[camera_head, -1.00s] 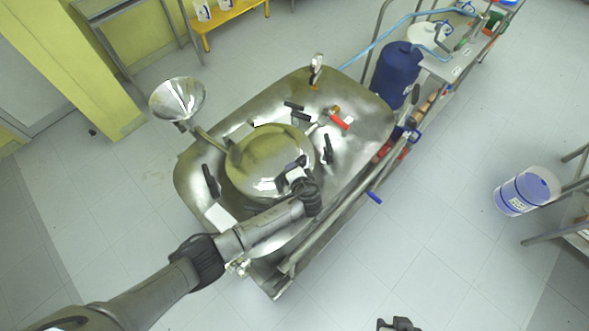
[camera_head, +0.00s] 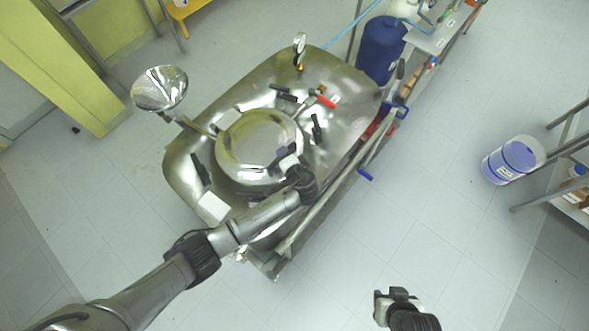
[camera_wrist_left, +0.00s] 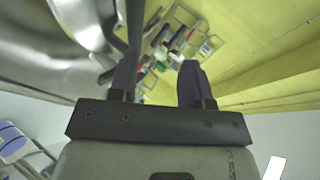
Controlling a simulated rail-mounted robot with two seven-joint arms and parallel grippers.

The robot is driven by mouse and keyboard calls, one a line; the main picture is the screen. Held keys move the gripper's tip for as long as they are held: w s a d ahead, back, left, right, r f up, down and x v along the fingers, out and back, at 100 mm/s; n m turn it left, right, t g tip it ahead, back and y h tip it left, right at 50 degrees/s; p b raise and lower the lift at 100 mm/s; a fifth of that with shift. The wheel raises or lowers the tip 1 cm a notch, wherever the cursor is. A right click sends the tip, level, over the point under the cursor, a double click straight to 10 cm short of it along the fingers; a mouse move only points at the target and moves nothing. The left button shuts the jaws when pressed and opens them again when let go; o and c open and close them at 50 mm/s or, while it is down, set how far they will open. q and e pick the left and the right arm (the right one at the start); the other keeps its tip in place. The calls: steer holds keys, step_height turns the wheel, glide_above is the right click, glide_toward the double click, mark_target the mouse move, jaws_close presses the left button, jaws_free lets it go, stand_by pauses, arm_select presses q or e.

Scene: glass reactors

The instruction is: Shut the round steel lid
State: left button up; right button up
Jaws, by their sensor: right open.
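The round steel lid (camera_head: 245,143) lies over the round opening on top of the steel reactor (camera_head: 340,85). It looks flat or nearly so; I cannot tell whether its rim touches all round. My left gripper (camera_head: 281,161) is at the lid's near right edge, with its fingertips over the edge. In the left wrist view the fingers of the left gripper (camera_wrist_left: 158,82) are apart, with a dark bar close by the left finger and shiny steel to the left. My right gripper (camera_head: 385,300) is open and empty over the floor, far from the lid.
Black clamp handles (camera_head: 317,128) stand around the lid. A steel funnel (camera_head: 160,87) rises at the left and a gauge (camera_head: 299,48) at the back. A blue drum (camera_head: 381,48) stands behind right. The floor at right is clear up to a blue-white bucket (camera_head: 509,162).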

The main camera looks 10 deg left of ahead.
arm_select(q)
steer(key=v, duration=1)
steer(key=shift+s, duration=0.15)
